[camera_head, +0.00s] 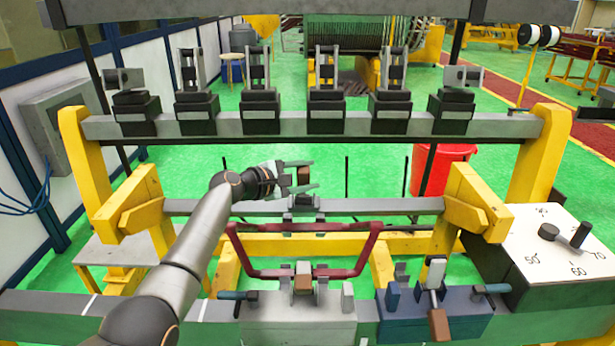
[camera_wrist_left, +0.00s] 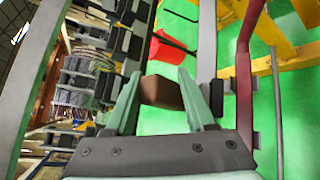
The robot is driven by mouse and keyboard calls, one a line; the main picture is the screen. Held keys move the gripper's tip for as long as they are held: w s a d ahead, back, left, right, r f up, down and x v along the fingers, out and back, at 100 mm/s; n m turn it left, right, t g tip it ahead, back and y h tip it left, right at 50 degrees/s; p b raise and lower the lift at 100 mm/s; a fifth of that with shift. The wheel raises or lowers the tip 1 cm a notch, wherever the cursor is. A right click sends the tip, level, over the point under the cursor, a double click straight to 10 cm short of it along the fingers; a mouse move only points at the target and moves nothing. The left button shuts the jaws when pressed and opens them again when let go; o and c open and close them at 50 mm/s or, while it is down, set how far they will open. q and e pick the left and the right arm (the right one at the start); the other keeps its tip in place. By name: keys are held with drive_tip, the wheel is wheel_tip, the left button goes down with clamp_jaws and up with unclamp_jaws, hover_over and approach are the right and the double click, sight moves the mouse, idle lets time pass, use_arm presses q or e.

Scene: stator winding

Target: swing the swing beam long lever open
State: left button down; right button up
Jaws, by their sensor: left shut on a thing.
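The swing beam (camera_head: 380,207) is a grey bar across the middle of the head view, between two yellow arms. A dark clamp (camera_head: 303,202) sits at its centre. My left gripper (camera_head: 308,175) is above this clamp, its arm coming from the lower left. Its pale green fingers are shut on a brown block, which looks like the handle of the long lever (camera_head: 303,174). The block also shows between the fingers in the left wrist view (camera_wrist_left: 162,93). The rest of the lever is mostly hidden. My right gripper is in neither view.
A dark red U-shaped bar (camera_head: 355,228) stands just in front of the beam. Behind is a grey rail (camera_head: 285,125) with several black clamps. A blue fixture (camera_head: 400,318) and a white dial panel (camera_head: 560,245) are at front right. A red bin (camera_head: 447,165) stands behind.

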use_arm(q)
drive_tip(key=shift+w+a+f+y, duration=0.25)
drive_tip(key=shift+w+a+y, duration=0.1)
drive_tip(key=shift+a, duration=0.25)
drive_tip(key=c, duration=0.6)
unclamp_jaws()
drive_tip(key=shift+o, duration=0.6)
drive_tip(key=shift+f, duration=0.2)
drive_tip(key=shift+s+a, duration=0.1)
drive_tip(key=p+v, duration=0.1)
drive_tip(key=v, duration=1.1)
drive_tip(key=shift+s+d+r+p, duration=0.2)
drive_tip(key=shift+d+r+p, duration=0.15)
